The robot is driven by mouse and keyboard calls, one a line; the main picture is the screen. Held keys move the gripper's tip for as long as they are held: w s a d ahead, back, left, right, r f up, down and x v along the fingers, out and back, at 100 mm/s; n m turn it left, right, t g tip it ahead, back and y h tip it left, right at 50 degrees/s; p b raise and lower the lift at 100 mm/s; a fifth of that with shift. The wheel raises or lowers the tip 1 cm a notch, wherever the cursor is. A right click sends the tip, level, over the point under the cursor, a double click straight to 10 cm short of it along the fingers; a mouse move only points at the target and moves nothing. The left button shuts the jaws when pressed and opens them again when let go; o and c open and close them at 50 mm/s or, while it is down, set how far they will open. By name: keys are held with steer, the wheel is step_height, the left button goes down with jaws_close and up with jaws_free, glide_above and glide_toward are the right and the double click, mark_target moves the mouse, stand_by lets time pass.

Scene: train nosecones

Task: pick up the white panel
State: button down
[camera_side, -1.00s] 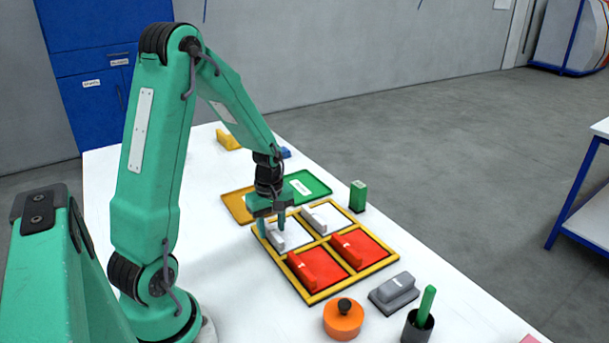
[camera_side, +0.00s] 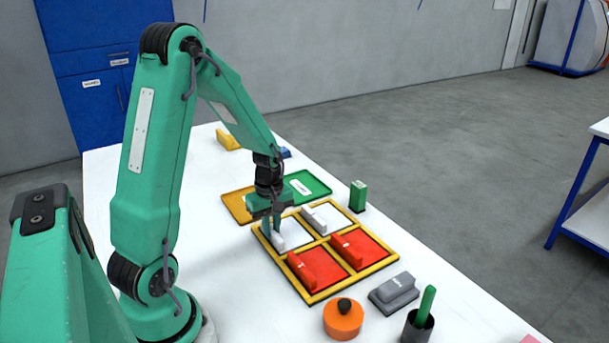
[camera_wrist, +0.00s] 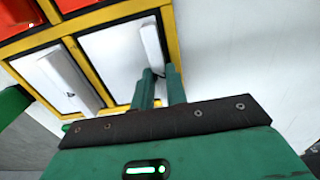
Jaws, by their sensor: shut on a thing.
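Two white panels with raised grey-white grips lie in the upper cells of a yellow-framed tray (camera_side: 311,297). My gripper (camera_side: 272,228) is down at the nearer white panel (camera_side: 290,238), at the left corner of the tray, and is shut on its raised grip. In the wrist view my green fingers (camera_wrist: 160,86) close around the lower end of that panel's grip (camera_wrist: 151,42). The panel still lies in its cell. The other white panel (camera_side: 328,217) is in the cell beside it, apart from my gripper. It also shows in the wrist view (camera_wrist: 70,82).
Two red panels (camera_side: 317,268) fill the tray's other cells. A brown and a green tray (camera_side: 312,184) lie behind my gripper. A green block (camera_side: 357,196), a grey piece (camera_side: 394,292), an orange knobbed puck (camera_side: 342,321) and a dark cup (camera_side: 417,328) stand around the tray.

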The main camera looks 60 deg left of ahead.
steer(key=shift+r, duration=0.15)
steer(key=shift+r, duration=0.75)
steer(key=r, duration=0.1)
steer(key=d+r, duration=0.1)
steer(key=r, duration=0.1)
steer(key=d+r, duration=0.6)
steer(key=d, duration=0.4)
steer(key=shift+s+d+r, duration=0.15)
steer(key=shift+d, duration=0.2)
steer(key=shift+a, duration=0.1)
steer(key=w+a, duration=1.7)
steer(key=a, duration=0.2)
steer(key=shift+w, duration=0.3)
steer(key=shift+a+f, duration=0.15)
steer(key=shift+f, duration=0.05)
